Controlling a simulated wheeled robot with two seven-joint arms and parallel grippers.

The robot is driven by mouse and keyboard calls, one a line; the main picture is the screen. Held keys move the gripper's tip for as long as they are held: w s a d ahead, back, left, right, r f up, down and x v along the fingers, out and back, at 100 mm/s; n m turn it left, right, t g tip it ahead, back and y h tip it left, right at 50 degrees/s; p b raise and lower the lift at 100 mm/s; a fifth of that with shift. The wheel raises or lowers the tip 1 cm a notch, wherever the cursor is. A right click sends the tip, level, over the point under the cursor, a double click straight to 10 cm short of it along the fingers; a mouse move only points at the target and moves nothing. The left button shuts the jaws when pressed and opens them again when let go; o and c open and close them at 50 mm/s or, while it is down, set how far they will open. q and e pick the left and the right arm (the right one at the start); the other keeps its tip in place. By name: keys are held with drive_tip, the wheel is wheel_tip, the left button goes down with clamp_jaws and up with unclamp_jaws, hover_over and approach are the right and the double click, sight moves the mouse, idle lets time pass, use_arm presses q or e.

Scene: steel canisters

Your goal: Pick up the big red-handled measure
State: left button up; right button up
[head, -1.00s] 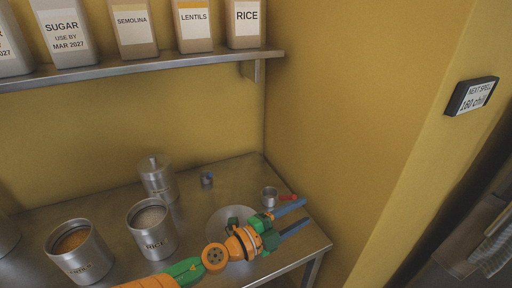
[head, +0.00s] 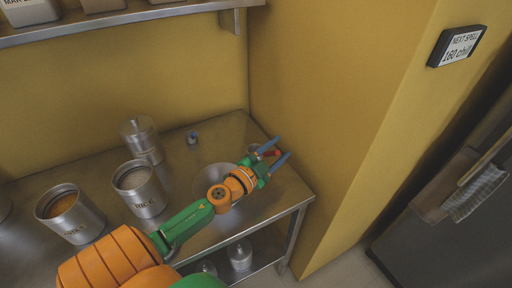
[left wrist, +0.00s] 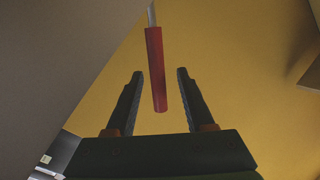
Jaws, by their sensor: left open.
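The red-handled measure (head: 272,153) lies at the right back of the steel table in the head view; its cup is partly hidden behind my left gripper. My left gripper (head: 284,146) is open, its blue fingers over the handle area. In the left wrist view the red handle (left wrist: 155,70) points down the picture between the two open fingers of the left gripper (left wrist: 160,73). My right gripper is not in view.
A round steel plate (head: 206,181) lies under my left arm. An open rice canister (head: 146,199), an open canister with orange contents (head: 77,222) and a lidded canister (head: 140,141) stand left. A small blue-handled item (head: 192,138) is behind. A yellow wall (head: 330,110) rises close right.

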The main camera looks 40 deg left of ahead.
use_arm(q)
drive_tip(key=shift+w, duration=0.85)
drive_tip(key=shift+s, duration=0.1)
clamp_jaws()
drive_tip(key=shift+r, duration=0.1)
